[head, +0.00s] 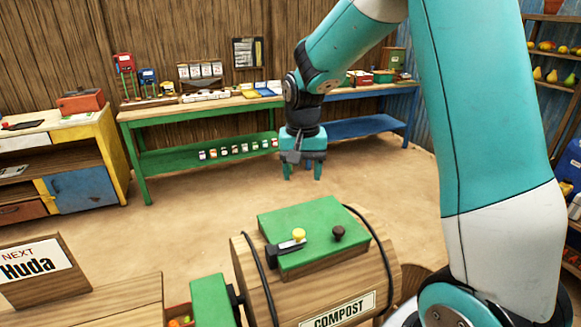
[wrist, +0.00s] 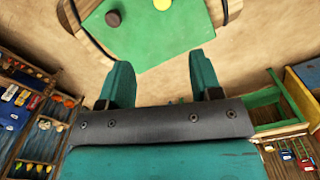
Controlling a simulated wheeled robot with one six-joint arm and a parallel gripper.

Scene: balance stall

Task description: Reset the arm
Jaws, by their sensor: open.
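My arm rises on the right of the head view and bends over to the middle. My gripper (head: 302,172) hangs there, pointing down above the bare floor, beyond the compost barrel (head: 252,268). The jaws are open with nothing between them. In the wrist view my gripper (wrist: 160,85) shows two teal fingers set apart. The barrel's green lid (wrist: 150,35) lies past the fingertips in that view, and no contact shows.
A green bench (head: 150,118) with small goods and a blue bench (head: 372,127) stand along the back wall. A yellow and blue cabinet (head: 85,187) is at left. A "Huda" sign (head: 35,268) is at front left. The middle floor is clear.

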